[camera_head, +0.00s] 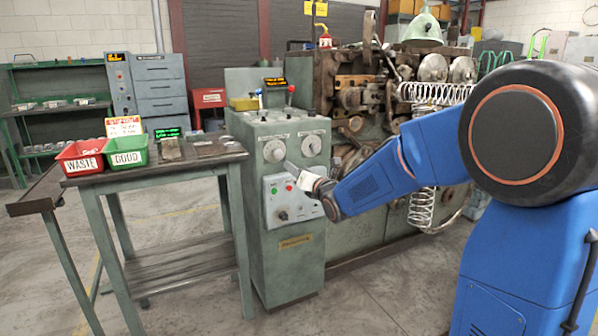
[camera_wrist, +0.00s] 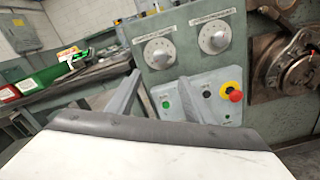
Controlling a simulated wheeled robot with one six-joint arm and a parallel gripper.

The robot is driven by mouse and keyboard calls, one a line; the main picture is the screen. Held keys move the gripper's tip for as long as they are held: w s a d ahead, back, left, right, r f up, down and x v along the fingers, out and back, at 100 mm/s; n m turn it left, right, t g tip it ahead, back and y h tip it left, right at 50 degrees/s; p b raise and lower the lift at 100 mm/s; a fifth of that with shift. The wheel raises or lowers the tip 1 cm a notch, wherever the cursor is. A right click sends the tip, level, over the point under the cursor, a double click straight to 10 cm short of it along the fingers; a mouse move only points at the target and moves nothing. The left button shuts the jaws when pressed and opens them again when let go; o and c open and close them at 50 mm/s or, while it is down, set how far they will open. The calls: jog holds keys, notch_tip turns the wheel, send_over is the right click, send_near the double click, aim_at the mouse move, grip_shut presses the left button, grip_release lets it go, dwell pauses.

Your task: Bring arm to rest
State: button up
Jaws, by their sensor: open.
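My blue arm (camera_head: 375,180) reaches left from the right side in the head view. My gripper (camera_head: 293,172) is in front of the green control cabinet (camera_head: 290,257). In the wrist view, the two grey fingers of my gripper (camera_wrist: 161,80) stand apart with nothing between them. Beyond them is the cabinet's panel with a green button (camera_wrist: 166,104), a black button (camera_wrist: 206,94) and a red emergency stop (camera_wrist: 235,95). Two round dials sit above. I cannot tell the exact gap between fingers and panel.
A workbench (camera_head: 150,178) on the left carries a red WASTE bin (camera_head: 82,158) and a green GOOD bin (camera_head: 127,153). The coiling machine (camera_head: 370,100) stands behind my arm, with a wire coil (camera_head: 422,207) hanging from it. The floor in front is clear.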

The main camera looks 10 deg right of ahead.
jog(key=s+d+f+m+g+h, duration=0.2)
jog(key=s+d+m+g, duration=0.15)
jog(key=s+m, duration=0.6)
jog(key=s+d+f+m+g+h, duration=0.2)
jog(key=s+d+m, duration=0.3)
jog(key=s+m, duration=0.45)
jog(key=s+f+m+g, duration=0.2)
jog(key=s+m, duration=0.3)
jog(key=s, duration=0.5)
jog(key=s+d+f+m+g, duration=0.1)
jog(key=s+f+m, duration=0.3)
jog(key=s, duration=0.6)
jog(key=s+f+m+g, duration=0.3)
jog(key=s+m+g, duration=0.1)
jog(key=s, duration=0.6)
jog(key=shift+s+d+m, duration=0.15)
jog(key=shift+s+m, duration=0.1)
jog(key=shift+m, duration=0.65)
